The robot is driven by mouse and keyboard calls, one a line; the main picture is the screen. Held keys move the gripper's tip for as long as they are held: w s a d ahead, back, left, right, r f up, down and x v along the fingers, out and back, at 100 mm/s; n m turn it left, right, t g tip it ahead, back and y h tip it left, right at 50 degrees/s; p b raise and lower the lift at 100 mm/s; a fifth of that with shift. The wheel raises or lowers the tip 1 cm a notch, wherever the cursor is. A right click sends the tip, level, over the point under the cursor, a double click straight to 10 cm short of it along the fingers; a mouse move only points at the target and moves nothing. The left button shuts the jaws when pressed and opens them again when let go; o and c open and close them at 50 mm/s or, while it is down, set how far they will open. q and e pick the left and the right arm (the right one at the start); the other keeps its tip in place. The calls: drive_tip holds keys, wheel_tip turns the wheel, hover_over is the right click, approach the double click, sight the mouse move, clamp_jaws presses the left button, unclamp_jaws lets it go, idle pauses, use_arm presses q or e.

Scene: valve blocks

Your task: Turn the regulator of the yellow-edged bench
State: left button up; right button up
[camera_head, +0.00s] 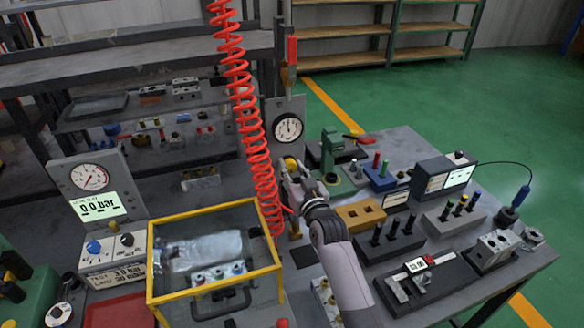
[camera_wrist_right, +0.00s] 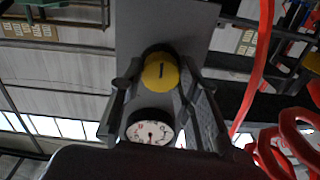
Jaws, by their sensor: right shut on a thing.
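A yellow round regulator knob (camera_head: 291,163) sits on a grey upright panel (camera_head: 277,112), below a round white gauge (camera_head: 288,128). My right gripper (camera_head: 292,176) is at the knob, its fingers around it. In the right wrist view, the yellow knob (camera_wrist_right: 160,72) with a short dark mark lies between the fingers of my right gripper (camera_wrist_right: 159,88), shut on it. The gauge (camera_wrist_right: 150,133) shows below the knob there. The fingers hide part of the knob in the head view. My left gripper is not in view.
A red coiled hose (camera_head: 248,120) hangs just left of my right gripper. A yellow-framed clear box (camera_head: 213,207) stands in front, left of my arm. A display reading 0.0 bar (camera_head: 97,207) is at left. Small fixtures crowd the right bench (camera_head: 405,148).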

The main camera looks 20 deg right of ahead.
drive_tip(key=m+p, duration=0.1)
drive_tip(key=m, duration=0.3)
drive_tip(key=shift+m, duration=0.4)
drive_tip(key=m, duration=0.4)
drive_tip(key=shift+m+p, duration=0.35)
drive_tip(key=shift+m, duration=0.05)
drive_tip(key=o, duration=1.2)
drive_tip(key=shift+c, duration=0.2)
drive_tip(key=shift+s+d+f, duration=0.1)
drive_tip(key=shift+s+f, duration=0.05)
drive_tip(key=shift+s, duration=0.4)
drive_tip(key=s, duration=1.1)
drive_tip(key=shift+d, duration=0.2)
